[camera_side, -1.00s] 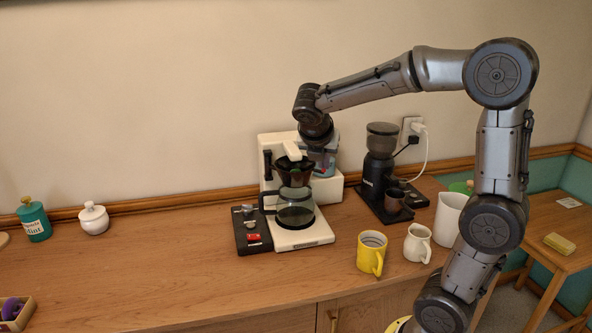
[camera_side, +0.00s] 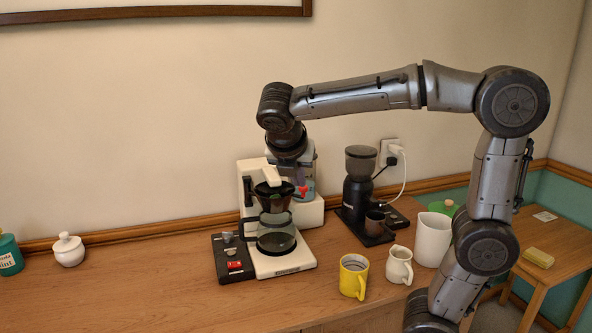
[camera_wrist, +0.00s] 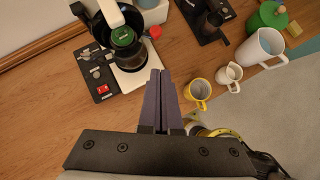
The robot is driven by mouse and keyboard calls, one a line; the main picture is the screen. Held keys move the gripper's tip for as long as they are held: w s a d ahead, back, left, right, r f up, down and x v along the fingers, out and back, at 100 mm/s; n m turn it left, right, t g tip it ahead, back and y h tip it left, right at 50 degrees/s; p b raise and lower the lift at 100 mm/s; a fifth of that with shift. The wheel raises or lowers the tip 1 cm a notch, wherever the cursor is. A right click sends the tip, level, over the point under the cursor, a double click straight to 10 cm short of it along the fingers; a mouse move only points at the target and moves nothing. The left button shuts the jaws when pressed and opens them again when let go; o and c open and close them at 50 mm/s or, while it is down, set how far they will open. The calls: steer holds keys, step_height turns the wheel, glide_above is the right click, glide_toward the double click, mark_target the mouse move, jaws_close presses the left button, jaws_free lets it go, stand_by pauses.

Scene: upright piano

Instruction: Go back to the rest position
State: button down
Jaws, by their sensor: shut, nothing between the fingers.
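In the wrist view my gripper (camera_wrist: 160,76) has its two dark fingers together with nothing between them, over the wooden counter (camera_wrist: 50,130). In the side view my wrist is above and behind the coffee maker (camera_side: 283,262), and my fingertips cannot be made out there. The coffee maker is white with a black filter holder (camera_side: 273,196) and a glass jug (camera_side: 276,238) on its plate.
A black grinder (camera_side: 358,190) stands right of the coffee maker. A yellow mug (camera_side: 353,278), a cream jug (camera_side: 399,266) and a white pitcher (camera_side: 432,240) stand at the front right. A white lidded pot (camera_side: 68,250) is at the left. The left counter is mostly clear.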

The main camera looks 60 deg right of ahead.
steer(key=s+a+m+t+y, duration=0.1)
steer(key=s+a+m+y, duration=0.3)
steer(key=s, duration=0.6)
steer(key=s+a+f+m+t+y, duration=0.2)
steer(key=a+f+m, duration=0.5)
steer(key=m, duration=0.9)
step_height(320, 180, down, 2)
steer(key=shift+s+f+m+t+y, duration=0.1)
steer(key=shift+s+m+t+y, duration=0.25)
steer(key=shift+s+y, duration=0.45)
